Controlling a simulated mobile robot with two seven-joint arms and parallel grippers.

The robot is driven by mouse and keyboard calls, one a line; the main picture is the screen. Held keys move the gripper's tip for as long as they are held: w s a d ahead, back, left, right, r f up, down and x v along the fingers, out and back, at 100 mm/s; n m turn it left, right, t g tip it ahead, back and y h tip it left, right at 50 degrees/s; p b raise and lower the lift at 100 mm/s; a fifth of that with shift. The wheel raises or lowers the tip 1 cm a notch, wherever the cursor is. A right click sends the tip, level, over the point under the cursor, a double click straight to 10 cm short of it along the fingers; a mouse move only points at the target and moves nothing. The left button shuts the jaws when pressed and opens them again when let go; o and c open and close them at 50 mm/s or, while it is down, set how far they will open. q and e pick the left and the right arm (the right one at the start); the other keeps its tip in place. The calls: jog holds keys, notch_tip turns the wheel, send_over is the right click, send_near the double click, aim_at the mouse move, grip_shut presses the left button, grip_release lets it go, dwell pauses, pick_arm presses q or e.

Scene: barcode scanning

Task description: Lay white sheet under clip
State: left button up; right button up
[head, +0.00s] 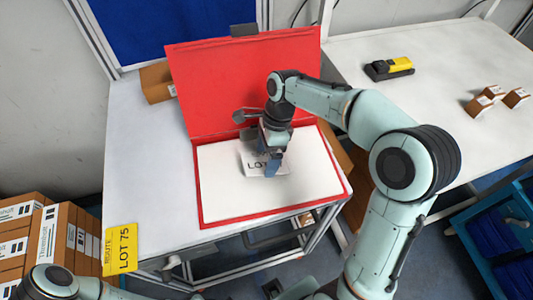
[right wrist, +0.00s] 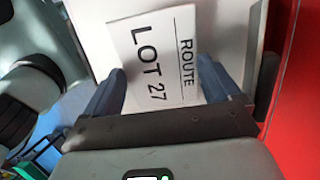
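The white sheet (head: 252,170), printed ROUTE LOT 27, lies tilted over the white surface in the red case. It also shows in the right wrist view (right wrist: 155,60). My right gripper (head: 272,172) is over it, with its blue fingers apart on either side of the sheet in the right wrist view (right wrist: 162,75). I cannot tell whether the fingers touch its edges. A dark clip (head: 243,30) sits on the top edge of the raised red lid (head: 235,85). My left gripper is out of view.
The red-rimmed case (head: 335,198) stands open on a white table (head: 128,150). A yellow LOT 75 card (head: 120,250) is at its front left. A yellow-black device (head: 388,68) and small boxes (head: 492,96) lie on the right table. Brown boxes (head: 50,240) stand at lower left.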

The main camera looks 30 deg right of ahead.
jog(key=shift+o, duration=0.4)
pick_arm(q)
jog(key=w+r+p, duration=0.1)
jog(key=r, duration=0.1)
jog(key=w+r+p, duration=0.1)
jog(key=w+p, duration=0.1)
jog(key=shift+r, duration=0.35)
pick_arm(e)
jog(key=v, duration=1.3)
jog(key=shift+r, duration=0.25)
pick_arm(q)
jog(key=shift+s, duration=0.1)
